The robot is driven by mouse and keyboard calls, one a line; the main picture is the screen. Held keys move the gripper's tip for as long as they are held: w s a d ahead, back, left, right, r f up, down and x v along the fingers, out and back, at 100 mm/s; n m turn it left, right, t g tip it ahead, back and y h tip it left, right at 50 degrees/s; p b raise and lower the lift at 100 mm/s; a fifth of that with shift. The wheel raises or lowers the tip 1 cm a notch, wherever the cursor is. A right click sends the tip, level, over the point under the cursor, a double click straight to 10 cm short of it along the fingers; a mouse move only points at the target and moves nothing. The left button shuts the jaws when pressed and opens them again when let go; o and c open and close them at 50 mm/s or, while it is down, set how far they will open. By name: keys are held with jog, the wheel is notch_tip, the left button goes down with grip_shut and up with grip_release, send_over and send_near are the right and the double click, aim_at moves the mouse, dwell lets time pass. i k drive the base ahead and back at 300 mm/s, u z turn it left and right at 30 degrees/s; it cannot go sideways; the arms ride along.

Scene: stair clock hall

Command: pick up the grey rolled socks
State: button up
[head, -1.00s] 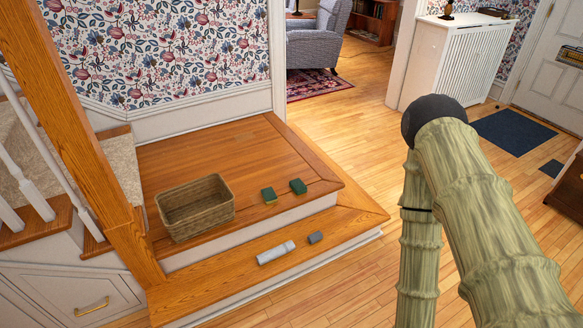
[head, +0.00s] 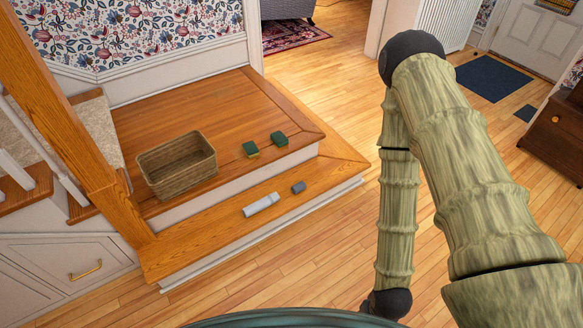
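Two grey things lie apart on the lower wooden step. One is a long pale grey cylinder with a lighter end (head: 261,204). The other is a small, darker grey rounded lump (head: 299,187) just right of it, which looks more like the grey rolled socks, though both are too small to be sure. Nothing covers either of them. My arm fills the right side of the head view, well right of the step. My gripper is not in view, so its opening and contents do not show.
An empty-looking wicker basket (head: 178,166) stands on the upper landing (head: 190,108). A wooden newel post (head: 70,130) rises at left. Bare floor lies before the step; a dark wooden cabinet (head: 556,135) stands right.

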aim_at(300, 187)
jog(key=z, duration=0.05)
jog(key=k, duration=0.6)
jog(key=u, duration=0.7)
jog(key=i, duration=2.15)
jog(key=z, duration=1.05)
jog(key=i, duration=0.2)
jog(key=z, duration=0.1)
